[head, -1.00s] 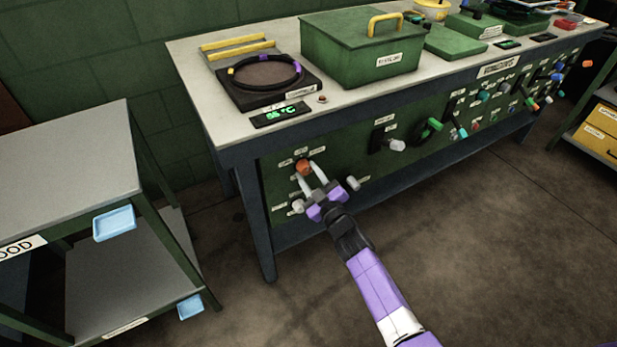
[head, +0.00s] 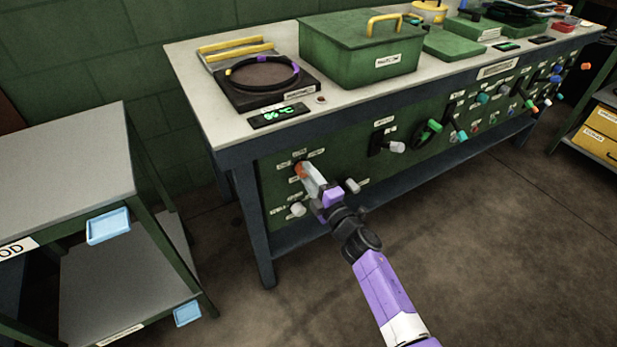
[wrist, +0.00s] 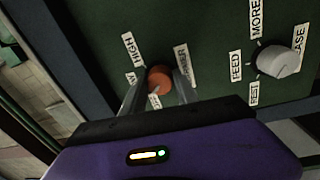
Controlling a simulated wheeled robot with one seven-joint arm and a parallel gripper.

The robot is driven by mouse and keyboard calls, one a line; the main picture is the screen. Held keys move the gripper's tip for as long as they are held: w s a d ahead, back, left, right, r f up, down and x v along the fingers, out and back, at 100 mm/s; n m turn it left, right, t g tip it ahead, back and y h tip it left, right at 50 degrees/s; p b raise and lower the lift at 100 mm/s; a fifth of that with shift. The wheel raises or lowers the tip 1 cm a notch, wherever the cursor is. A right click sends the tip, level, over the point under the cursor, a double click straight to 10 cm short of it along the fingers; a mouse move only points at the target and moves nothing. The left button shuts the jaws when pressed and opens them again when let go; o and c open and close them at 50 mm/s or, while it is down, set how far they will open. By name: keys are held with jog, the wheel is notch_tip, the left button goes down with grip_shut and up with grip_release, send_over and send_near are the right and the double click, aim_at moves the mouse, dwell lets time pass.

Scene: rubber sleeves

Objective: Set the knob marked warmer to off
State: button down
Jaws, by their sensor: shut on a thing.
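An orange knob (head: 298,168) is on the green front panel of the bench, below the black warming pad. It also shows in the wrist view (wrist: 159,79), ringed by small white labels, one reading HIGH; the others are partly covered or too blurred to read surely. My gripper (head: 306,174) is at the panel, its two fingers shut on the orange knob, one on each side in the wrist view. The fingers and gripper body hide part of the knob and the labels below it, so its pointer setting cannot be told.
A pale knob (wrist: 279,59) with labels FEED, MORE and LEASE or similar is close by. A green display (head: 279,115) is on the bench top. A grey cart (head: 65,160) stands left; the floor in front is clear.

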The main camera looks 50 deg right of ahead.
jog(key=shift+n, duration=1.1)
jog(key=c, duration=0.9)
grip_release()
jog(key=shift+s, duration=0.1)
jog(key=v, duration=0.7)
jog(key=shift+s+a, duration=0.1)
jog(key=shift+s, duration=0.2)
